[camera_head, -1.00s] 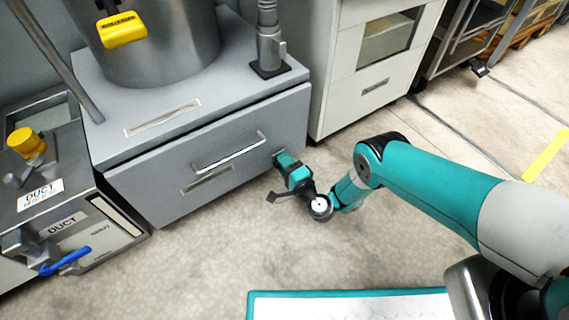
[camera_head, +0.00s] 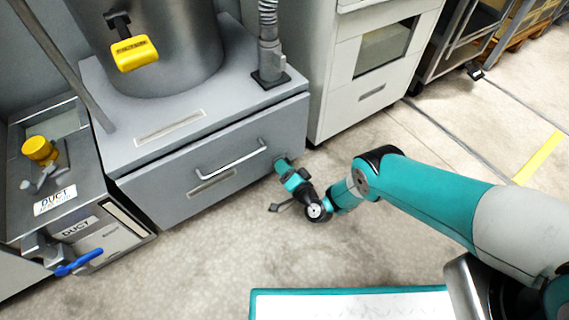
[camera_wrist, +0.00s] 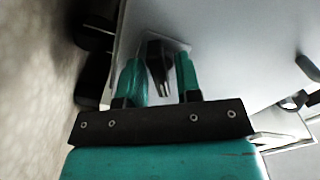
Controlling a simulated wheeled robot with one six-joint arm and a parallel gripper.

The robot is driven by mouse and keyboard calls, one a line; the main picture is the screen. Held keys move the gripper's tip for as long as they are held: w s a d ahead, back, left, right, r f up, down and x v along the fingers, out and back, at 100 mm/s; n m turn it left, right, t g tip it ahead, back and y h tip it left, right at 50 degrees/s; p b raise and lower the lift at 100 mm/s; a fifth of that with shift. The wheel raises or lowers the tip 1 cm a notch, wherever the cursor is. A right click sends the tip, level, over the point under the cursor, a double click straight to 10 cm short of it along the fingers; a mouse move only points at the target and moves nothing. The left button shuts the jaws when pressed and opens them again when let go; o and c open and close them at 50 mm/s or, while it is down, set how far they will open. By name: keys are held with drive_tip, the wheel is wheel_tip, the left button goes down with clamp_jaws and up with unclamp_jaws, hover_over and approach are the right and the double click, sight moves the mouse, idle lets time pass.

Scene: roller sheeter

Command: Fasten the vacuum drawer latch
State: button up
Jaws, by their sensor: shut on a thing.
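The vacuum drawer (camera_head: 215,172) is a grey front with a bar handle, low in the grey vacuum cabinet, and it looks closed or nearly so. My gripper (camera_head: 282,166) is at the right end of the drawer front, below the cabinet top's corner. In the wrist view my gripper (camera_wrist: 161,75) has its two teal fingers on either side of the dark latch (camera_wrist: 158,58), which sits on a pale plate against the drawer face. The fingers are shut on the latch. In the head view the fingers hide most of the latch, and I cannot tell its exact angle.
A duct box (camera_head: 62,190) with a blue lever (camera_head: 78,263) stands left of the cabinet. A white cabinet (camera_head: 365,75) stands close on the right. A teal-edged plate (camera_head: 350,305) is at the bottom. The floor before the drawer is clear.

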drive_tip(key=n+p, duration=0.3)
drive_tip(key=n, duration=0.3)
drive_tip(key=shift+r+n, duration=0.15)
drive_tip(key=shift+n, duration=0.15)
drive_tip(key=n+p, duration=0.1)
drive_tip(key=n, duration=0.3)
drive_tip(key=shift+n+p, duration=0.4)
drive_tip(key=o, duration=0.6)
